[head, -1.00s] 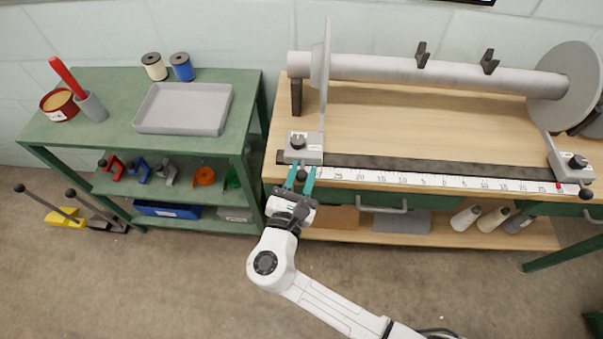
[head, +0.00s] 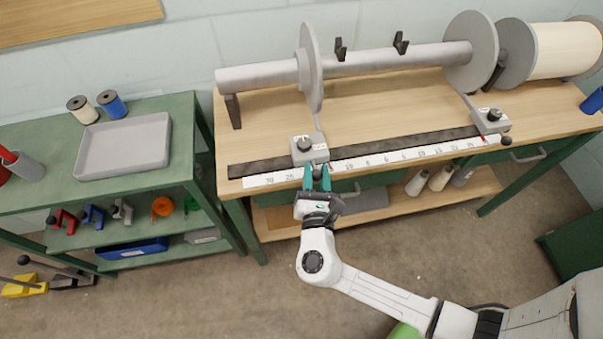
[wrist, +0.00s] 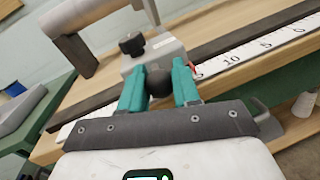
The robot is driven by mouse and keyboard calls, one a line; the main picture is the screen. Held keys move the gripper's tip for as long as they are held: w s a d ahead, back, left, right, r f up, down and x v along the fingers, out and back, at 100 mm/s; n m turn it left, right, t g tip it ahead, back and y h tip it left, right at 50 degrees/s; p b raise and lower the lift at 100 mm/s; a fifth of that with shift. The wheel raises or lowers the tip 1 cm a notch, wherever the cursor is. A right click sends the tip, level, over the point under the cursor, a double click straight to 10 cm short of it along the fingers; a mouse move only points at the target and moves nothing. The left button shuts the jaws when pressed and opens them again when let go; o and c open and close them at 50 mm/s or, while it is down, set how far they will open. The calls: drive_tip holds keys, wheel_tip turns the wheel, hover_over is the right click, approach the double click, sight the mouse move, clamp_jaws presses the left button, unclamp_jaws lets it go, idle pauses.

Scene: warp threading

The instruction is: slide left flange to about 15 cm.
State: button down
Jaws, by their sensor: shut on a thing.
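The left flange (head: 310,67) is a grey disc on the grey beam tube. Its arm runs down to a grey carriage block (head: 310,150) with a black knob on top, on the dark rail. My gripper (head: 317,176) is at the block's front, its teal fingers closed around a dark ball handle (wrist: 159,82). In the wrist view a red pointer (wrist: 195,66) shows just right of the fingers, by a mostly hidden number left of the 10, seemingly 15. The white ruler (head: 400,157) runs along the bench front.
The right flange (head: 470,52) and its block (head: 490,120) stand at the rail's right end. The rail between the blocks is clear. A green shelf with a grey tray (head: 124,146) stands left. A drawer handle (wrist: 267,120) juts out below the bench edge.

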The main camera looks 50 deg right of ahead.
drive_tip(key=shift+a, duration=0.1)
drive_tip(key=c, duration=0.9)
unclamp_jaws()
drive_tip(key=shift+o, duration=0.2)
drive_tip(key=b+v, duration=0.1)
drive_tip(key=v, duration=0.9)
drive_tip(key=shift+s+a, duration=0.2)
drive_tip(key=shift+a, duration=0.1)
drive_tip(key=s+d+f+m+g+y, duration=0.25)
drive_tip(key=d+m+g, duration=0.25)
drive_tip(key=m, duration=0.3)
drive_tip(key=s+d+f+m+g+y, duration=0.1)
drive_tip(key=s+d+m+g, duration=0.2)
drive_tip(key=d+m+g, duration=0.3)
drive_tip(key=s+a+f+m+y, duration=0.1)
drive_tip(key=s+a+m+y, duration=0.1)
drive_tip(key=a+m+y, duration=0.4)
drive_tip(key=m+y, duration=0.3)
drive_tip(key=m, duration=0.1)
drive_tip(key=shift+s+a+f+m, duration=0.15)
drive_tip(key=shift+s+a+m, duration=0.05)
drive_tip(key=shift+a+m, duration=0.2)
